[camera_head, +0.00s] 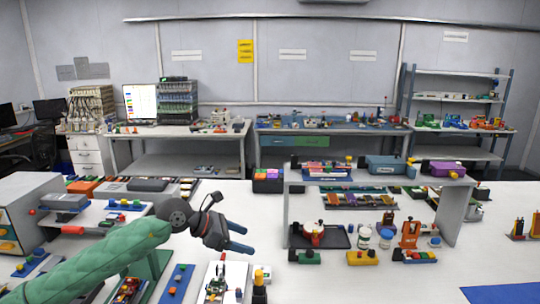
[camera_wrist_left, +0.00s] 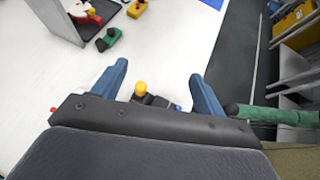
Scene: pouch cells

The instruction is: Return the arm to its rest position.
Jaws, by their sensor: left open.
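My left arm, in a green quilted sleeve (camera_head: 95,262), reaches in from the lower left in the head view. My left gripper (camera_head: 243,238) has blue fingertips and hangs above the white table, left of the grey shelf stand. In the left wrist view the gripper (camera_wrist_left: 158,85) is open, its two blue fingers wide apart with nothing held between them. A small black device with a yellow knob (camera_wrist_left: 141,90) shows below and between the fingers, apart from them. My right gripper is in neither view.
The grey stand (camera_head: 450,205) holds cases on top and small parts beneath. A black post with a yellow top (camera_head: 259,287) and a white board with parts (camera_head: 225,282) lie near the gripper. Blue strips (camera_head: 177,283) lie left.

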